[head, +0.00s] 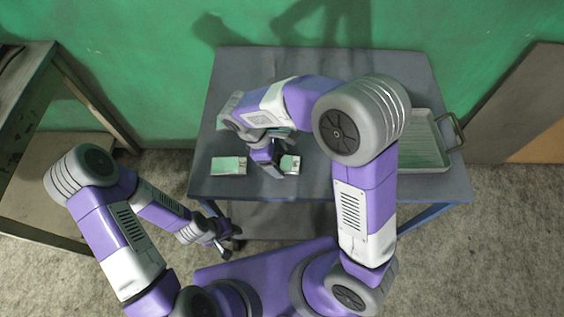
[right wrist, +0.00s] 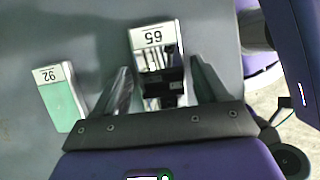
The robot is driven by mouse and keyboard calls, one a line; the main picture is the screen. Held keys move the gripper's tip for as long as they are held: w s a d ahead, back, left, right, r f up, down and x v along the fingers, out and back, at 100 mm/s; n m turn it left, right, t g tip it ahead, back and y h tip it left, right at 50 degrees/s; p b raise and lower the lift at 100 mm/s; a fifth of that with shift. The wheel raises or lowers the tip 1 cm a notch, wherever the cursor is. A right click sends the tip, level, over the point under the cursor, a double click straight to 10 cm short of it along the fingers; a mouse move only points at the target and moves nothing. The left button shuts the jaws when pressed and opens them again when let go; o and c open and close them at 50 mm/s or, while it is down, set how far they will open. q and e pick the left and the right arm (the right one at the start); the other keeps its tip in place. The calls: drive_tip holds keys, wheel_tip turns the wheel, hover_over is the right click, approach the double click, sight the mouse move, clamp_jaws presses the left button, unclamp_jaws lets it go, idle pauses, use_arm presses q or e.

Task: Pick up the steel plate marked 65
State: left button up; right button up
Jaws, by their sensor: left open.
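The steel plate marked 65 (right wrist: 153,38) lies on the grey table, shiny with a white label. It also shows in the head view (head: 291,163), partly beside my right gripper (head: 275,165). In the right wrist view my right gripper (right wrist: 160,66) is open, one finger on each side of plate 65, with visible gaps. Dark reflections show on the plate's surface. I cannot tell how high the fingertips are above the table. My left gripper (head: 224,248) is open and empty, low in front of the table's front edge.
A green-looking plate marked 92 (right wrist: 62,103) lies to the left of plate 65 in the wrist view. Another plate (head: 228,166) lies left of my right gripper in the head view. A metal tray (head: 432,169) with a handle stands on the table (head: 330,62) at right.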

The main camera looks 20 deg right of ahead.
drive_tip(key=c, duration=1.3)
